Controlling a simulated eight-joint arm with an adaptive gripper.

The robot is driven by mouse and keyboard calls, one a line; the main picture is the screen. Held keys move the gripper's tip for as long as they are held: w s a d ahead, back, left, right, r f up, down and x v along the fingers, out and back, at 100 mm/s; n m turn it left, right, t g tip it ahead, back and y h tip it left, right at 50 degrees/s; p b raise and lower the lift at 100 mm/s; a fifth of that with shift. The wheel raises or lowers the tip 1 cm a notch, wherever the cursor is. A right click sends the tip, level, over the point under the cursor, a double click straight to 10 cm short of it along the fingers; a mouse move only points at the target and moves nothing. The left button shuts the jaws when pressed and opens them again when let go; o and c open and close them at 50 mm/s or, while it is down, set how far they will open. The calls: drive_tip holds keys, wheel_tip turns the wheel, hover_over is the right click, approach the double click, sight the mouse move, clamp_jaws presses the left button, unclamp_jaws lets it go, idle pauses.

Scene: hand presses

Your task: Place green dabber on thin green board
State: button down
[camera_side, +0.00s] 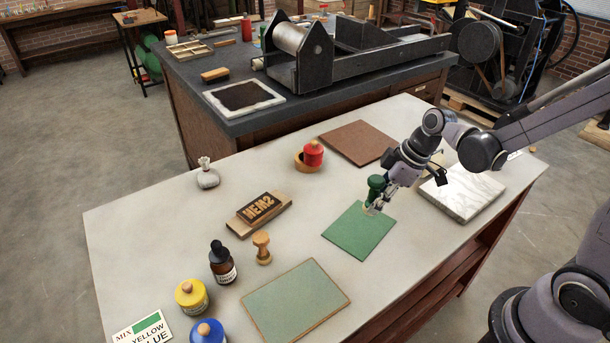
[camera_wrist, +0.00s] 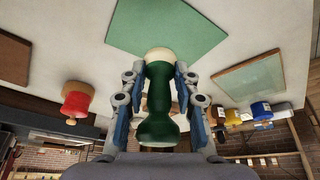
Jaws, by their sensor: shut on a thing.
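The green dabber (camera_wrist: 160,105) has a dark green handle and a pale round pad. My gripper (camera_wrist: 160,88) is shut on its handle, one finger on each side. In the side view the dabber (camera_side: 376,186) is upright in my gripper (camera_side: 378,198), over the upper right part of the thin green board (camera_side: 353,232). The board lies flat on the light table; it also shows in the wrist view (camera_wrist: 185,30), just beyond the pad. I cannot tell whether the pad touches the board.
A framed grey-green board (camera_side: 295,302) lies nearer the front. A brown board (camera_side: 357,142), a red dabber (camera_side: 313,153) in a round holder and a white marble slab (camera_side: 464,193) are around. A wooden type block (camera_side: 260,212), bottles and jars stand left. Bare table surrounds the green board's left side.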

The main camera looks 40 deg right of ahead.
drive_tip(key=shift+w+a+f, duration=0.5)
drive_tip(key=shift+a+f, duration=0.15)
drive_tip(key=shift+a, duration=0.2)
drive_tip(key=shift+f, duration=1.9)
drive_tip(key=shift+f, duration=0.15)
drive_tip(key=c, duration=1)
unclamp_jaws()
drive_tip(key=s+d+r+m+t+h, duration=0.1)
drive_tip(key=s+r+m, duration=0.3)
drive_tip(key=r, duration=0.4)
drive_tip(key=s+d+r+m+t+h, duration=0.1)
drive_tip(key=s+r+m+t+h, duration=0.1)
drive_tip(key=s+r+m, duration=0.3)
drive_tip(key=shift+s+d+r+t, duration=0.25)
drive_tip(key=shift+r+t, duration=0.25)
drive_tip(key=shift+r, duration=1.05)
